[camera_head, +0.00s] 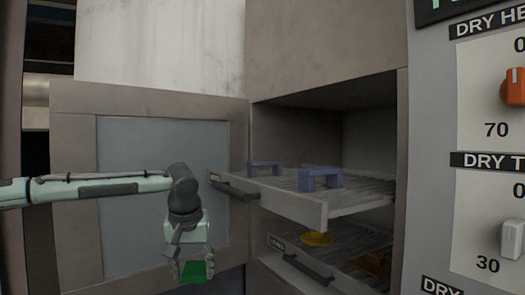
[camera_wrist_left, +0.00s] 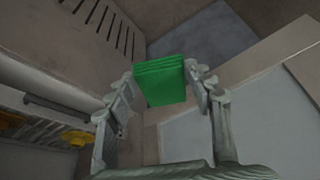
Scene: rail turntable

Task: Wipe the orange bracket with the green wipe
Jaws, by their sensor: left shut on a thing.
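My left gripper (camera_head: 193,262) is shut on the green wipe (camera_head: 198,271), a folded green block between its fingertips. The wipe also shows in the left wrist view (camera_wrist_left: 160,84). Gripper and wipe are in front of the open cabinet door, left of the racks and apart from them. An orange bracket (camera_head: 371,262) lies on the lower rack at the right, dim and partly hidden by the rack's front and shadow. The wipe does not touch it. My right gripper is not in view.
The upper rack (camera_head: 290,198) is pulled out and holds two blue-purple brackets (camera_head: 320,178). The lower rack (camera_head: 318,272) beneath it also holds a yellow piece (camera_head: 316,238). The open door (camera_head: 165,150) stands at the left, and a dial panel (camera_head: 490,195) at the right.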

